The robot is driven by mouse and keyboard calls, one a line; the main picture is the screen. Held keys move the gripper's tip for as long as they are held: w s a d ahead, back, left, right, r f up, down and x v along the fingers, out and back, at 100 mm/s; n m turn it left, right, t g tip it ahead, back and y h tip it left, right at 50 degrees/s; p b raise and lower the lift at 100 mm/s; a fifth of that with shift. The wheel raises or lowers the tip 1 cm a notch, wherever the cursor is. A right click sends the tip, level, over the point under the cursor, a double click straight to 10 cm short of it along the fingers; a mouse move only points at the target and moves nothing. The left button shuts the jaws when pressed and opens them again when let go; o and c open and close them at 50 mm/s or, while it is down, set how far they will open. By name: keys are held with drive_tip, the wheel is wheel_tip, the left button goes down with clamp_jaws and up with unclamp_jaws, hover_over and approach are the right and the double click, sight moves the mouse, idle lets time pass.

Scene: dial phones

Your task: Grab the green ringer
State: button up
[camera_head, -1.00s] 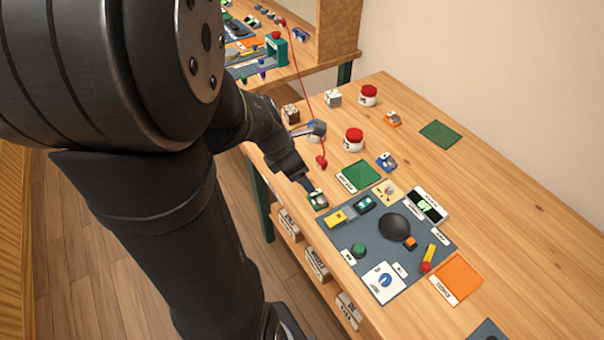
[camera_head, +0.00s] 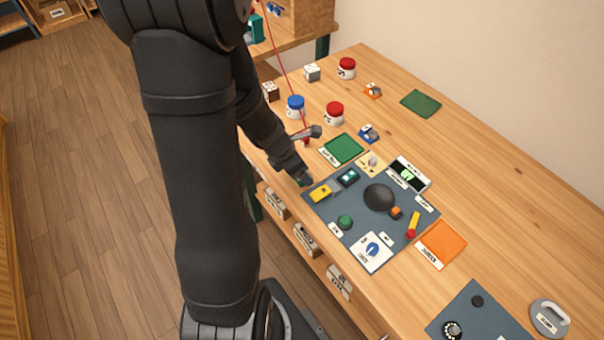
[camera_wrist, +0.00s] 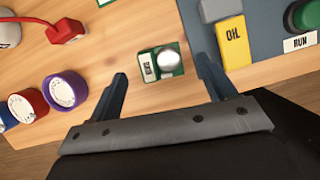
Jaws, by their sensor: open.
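The green ringer (camera_wrist: 161,63) is a small green block with a silver dome and a white label. It lies on the wooden table near the front edge. In the wrist view it sits between and just beyond the fingertips of my gripper (camera_wrist: 162,72), which is open and empty, with a gap on each side. In the head view my gripper (camera_head: 304,179) points down at the table left of the grey mat and covers most or all of the green ringer.
Purple (camera_wrist: 65,90) and red (camera_wrist: 29,106) round items stand at left, near a red plug (camera_wrist: 68,31). Similar blue (camera_head: 369,134) and orange (camera_head: 373,91) ringers sit farther back.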

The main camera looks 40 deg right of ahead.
drive_tip(key=shift+x, duration=1.05)
drive_tip(key=shift+c, duration=0.3)
drive_tip(key=c, duration=1.1)
drive_tip(key=shift+r, duration=0.1)
drive_tip(key=shift+c, duration=0.2)
